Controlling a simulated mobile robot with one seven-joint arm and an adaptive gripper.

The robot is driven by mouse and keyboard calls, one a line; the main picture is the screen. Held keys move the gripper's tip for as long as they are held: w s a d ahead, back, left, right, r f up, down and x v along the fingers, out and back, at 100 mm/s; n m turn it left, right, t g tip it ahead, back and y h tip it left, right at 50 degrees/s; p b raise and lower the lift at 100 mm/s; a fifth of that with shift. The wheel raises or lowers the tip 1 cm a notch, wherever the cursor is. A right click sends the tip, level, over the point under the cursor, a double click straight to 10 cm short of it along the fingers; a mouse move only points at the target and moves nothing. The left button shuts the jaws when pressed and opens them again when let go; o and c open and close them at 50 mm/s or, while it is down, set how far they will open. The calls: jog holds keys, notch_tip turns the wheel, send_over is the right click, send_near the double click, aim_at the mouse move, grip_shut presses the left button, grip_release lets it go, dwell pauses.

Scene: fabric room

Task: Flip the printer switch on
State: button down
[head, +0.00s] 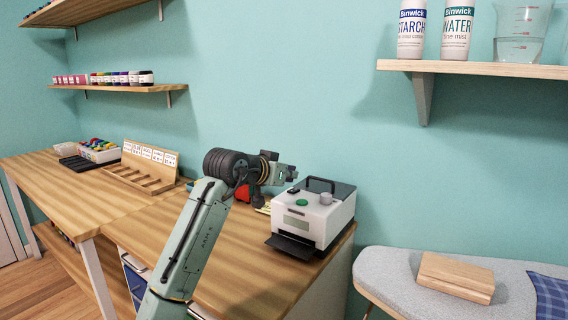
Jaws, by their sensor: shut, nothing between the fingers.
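The printer (314,218) is a white box with a dark top and a dark front tray, standing near the right end of the wooden table. A green button (302,202) and a grey knob (326,198) show on its top. I cannot tell which part is the switch. My gripper (293,172) is shut and empty, held above the printer's back left corner, pointing right. It looks apart from the printer, though the depth is hard to judge.
A red object (243,192) lies behind my arm. A wooden rack (145,166) and a bin of colourful items (99,150) stand farther left. An ironing board (390,262) with a wooden block (456,277) is at right. A shelf (480,68) with bottles hangs above.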

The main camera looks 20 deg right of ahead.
jog(key=shift+s+a+f, duration=0.1)
jog(key=shift+a+f, duration=0.05)
jog(key=shift+f, duration=0.85)
